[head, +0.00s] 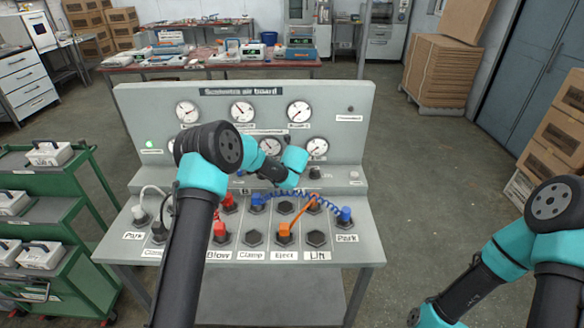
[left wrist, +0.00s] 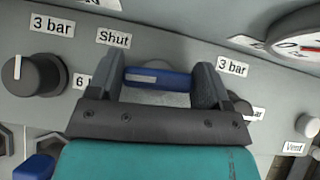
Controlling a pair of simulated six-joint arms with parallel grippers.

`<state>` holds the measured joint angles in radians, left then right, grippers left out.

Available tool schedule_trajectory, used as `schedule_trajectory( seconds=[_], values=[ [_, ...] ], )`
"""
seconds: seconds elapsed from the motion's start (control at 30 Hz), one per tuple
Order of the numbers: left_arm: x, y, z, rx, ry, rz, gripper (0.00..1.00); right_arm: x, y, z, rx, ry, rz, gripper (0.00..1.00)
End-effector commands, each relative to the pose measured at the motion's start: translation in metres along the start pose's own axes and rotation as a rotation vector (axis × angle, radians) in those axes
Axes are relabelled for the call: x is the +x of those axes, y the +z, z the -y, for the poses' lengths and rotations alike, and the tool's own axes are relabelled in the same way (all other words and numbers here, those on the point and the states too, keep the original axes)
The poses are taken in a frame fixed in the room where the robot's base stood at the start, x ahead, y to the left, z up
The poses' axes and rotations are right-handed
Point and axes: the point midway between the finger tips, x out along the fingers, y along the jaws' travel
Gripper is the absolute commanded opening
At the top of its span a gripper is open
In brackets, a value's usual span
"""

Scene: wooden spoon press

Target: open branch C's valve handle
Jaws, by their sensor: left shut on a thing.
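A blue valve handle (left wrist: 176,82) lies nearly level across the wrist picture, between the two grey fingers of my left gripper (left wrist: 160,76). The fingers are shut on the handle from both sides. A "Shut" label (left wrist: 114,39) is just up and left of it. No branch letter is readable beside the handle. In the head view my left arm reaches over the supply air board (head: 345,105), and its wrist hides the handle and the finger tips. My right arm shows at the lower right, but its gripper is out of the picture.
A black knob (left wrist: 38,76) with a "3 bar" label is left of the handle. A pressure gauge (left wrist: 300,45) is at right. On the sloped front, a blue coiled hose (head: 325,203) and orange plug (head: 284,233) stand among several sockets. A green cart (head: 60,215) is at left.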

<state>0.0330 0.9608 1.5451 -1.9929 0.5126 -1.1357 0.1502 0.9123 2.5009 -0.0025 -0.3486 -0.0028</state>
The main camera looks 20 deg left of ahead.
Motion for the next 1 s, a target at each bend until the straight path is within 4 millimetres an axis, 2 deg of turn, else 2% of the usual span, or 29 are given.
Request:
schedule_trajectory(
  seconds=[0.6, 1.0],
  values=[
    [0.0004, 0.0001, 0.0012, -0.308, 0.308, 0.001, 0.49, 0.0000, 0.0000, 0.0000, 0.000, 0.000, 0.000, 0.00],
    [0.0003, 0.0006, -0.0001, -0.412, 0.411, 0.001, 0.49, 0.0000, 0.0000, 0.0000, 0.000, 0.000, 0.000, 0.00]
  ],
)
